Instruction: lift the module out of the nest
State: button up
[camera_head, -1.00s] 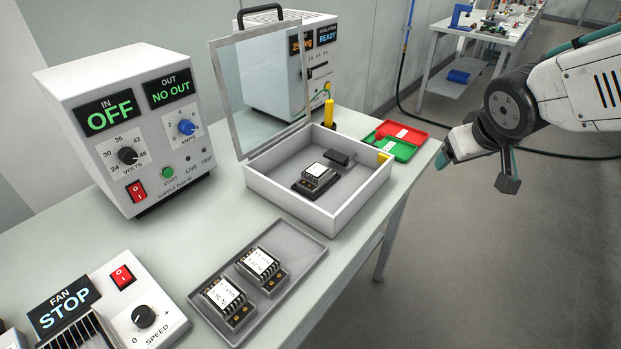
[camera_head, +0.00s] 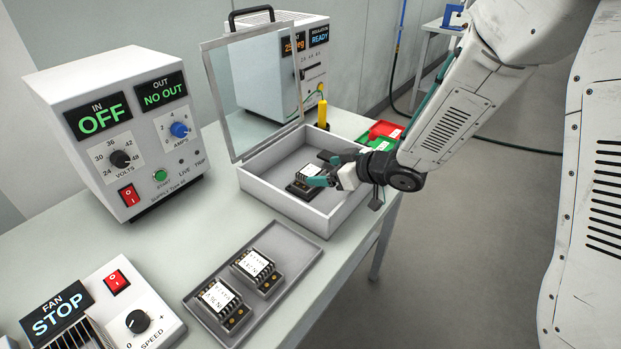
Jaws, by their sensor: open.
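The module (camera_head: 306,173) is a small black block with a white label. It sits in the dark nest (camera_head: 300,190) on the floor of the white open box (camera_head: 287,209). My gripper (camera_head: 322,177) is inside the box at the module's right side, with its teal fingers open. The fingers partly cover the module and the nest. I cannot tell whether they touch the module.
The box's clear lid (camera_head: 249,90) stands raised at the back left. A grey tray (camera_head: 213,283) with two similar modules lies in front. A supply unit (camera_head: 110,130) stands at left. Red (camera_head: 386,130) and green bins lie behind my wrist.

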aim_at(310, 171)
jog(key=x, duration=0.4)
jog(key=c, duration=1.2)
jog(key=shift+c, duration=0.2)
jog(key=shift+r, duration=0.1)
